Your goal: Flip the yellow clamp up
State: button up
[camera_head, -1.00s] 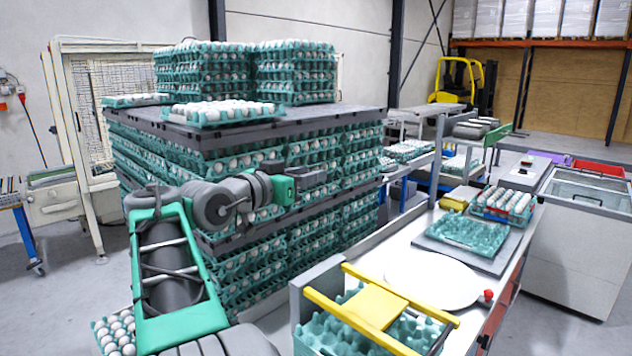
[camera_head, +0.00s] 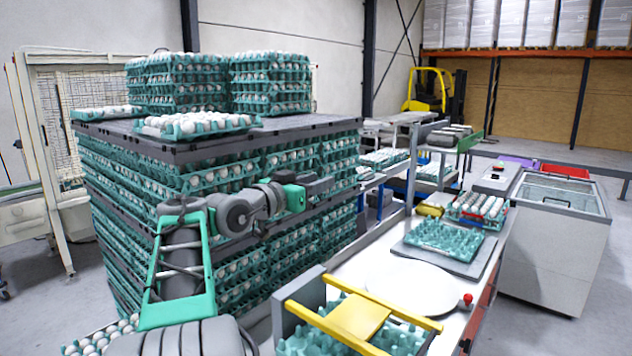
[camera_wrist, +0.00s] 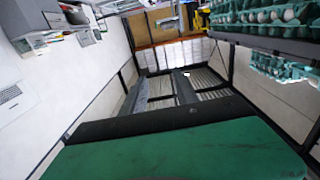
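The yellow clamp (camera_head: 358,319) lies across the top of a crate of teal egg trays (camera_head: 334,309) at the bottom right of the head view. It is a yellow frame with two bars and a flat middle plate, and it looks lowered over the trays. My gripper (camera_head: 322,187) is in the middle of the head view, in front of the egg pallet, above and left of the clamp and well apart from it. Its fingers are too small to read there. The wrist view shows a green part of my arm, walls and shelving, but not the clamp.
A tall pallet of egg trays (camera_head: 240,160) stands close behind my arm. A white round plate (camera_head: 411,286), a red button (camera_head: 466,299) and an empty teal tray (camera_head: 444,238) are on the bench right of the clamp. A white cabinet (camera_head: 549,250) stands farther right.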

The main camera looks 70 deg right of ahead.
grip_shut()
dwell(1.2)
jog(key=shift+o, duration=0.3)
grip_release()
jog(key=b+v, duration=0.2)
jog(key=v, duration=0.5)
jog(key=shift+w+a, duration=0.2)
jog(key=shift+a, duration=0.2)
